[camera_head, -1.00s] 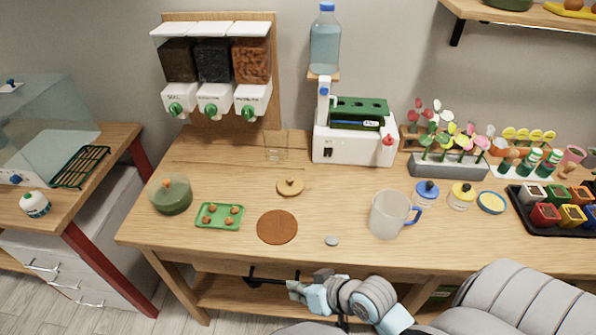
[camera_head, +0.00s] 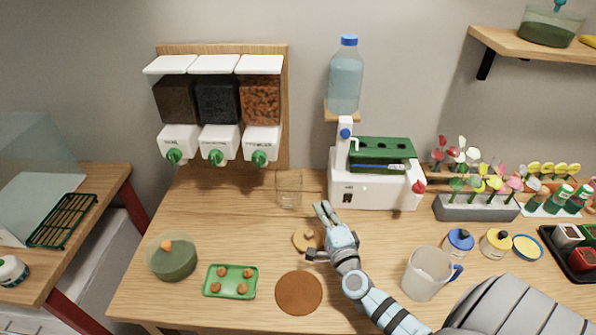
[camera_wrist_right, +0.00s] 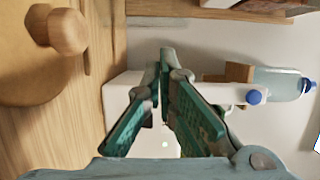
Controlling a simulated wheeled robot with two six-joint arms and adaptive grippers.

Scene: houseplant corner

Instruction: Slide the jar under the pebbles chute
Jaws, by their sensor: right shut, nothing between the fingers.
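A clear glass jar (camera_head: 289,190) stands upright on the table, just in front of and right of the dispenser rack. The pebbles dispenser is probably the right one, with orange-brown grains; its white chute (camera_head: 262,138) with a green knob hangs above and left of the jar. The label is too small to read surely. My right gripper (camera_head: 325,210) is shut and empty, to the right of and nearer than the jar, apart from it. Its fingers also show in the right wrist view (camera_wrist_right: 165,90). My left gripper is not in view.
A round wooden lid with a knob (camera_head: 305,238) lies beside my right gripper. A white machine (camera_head: 375,185) with a water bottle (camera_head: 345,80) stands right of the jar. A green tray (camera_head: 230,282), brown disc (camera_head: 299,292) and mug (camera_head: 427,272) are nearer. Table left of the jar is clear.

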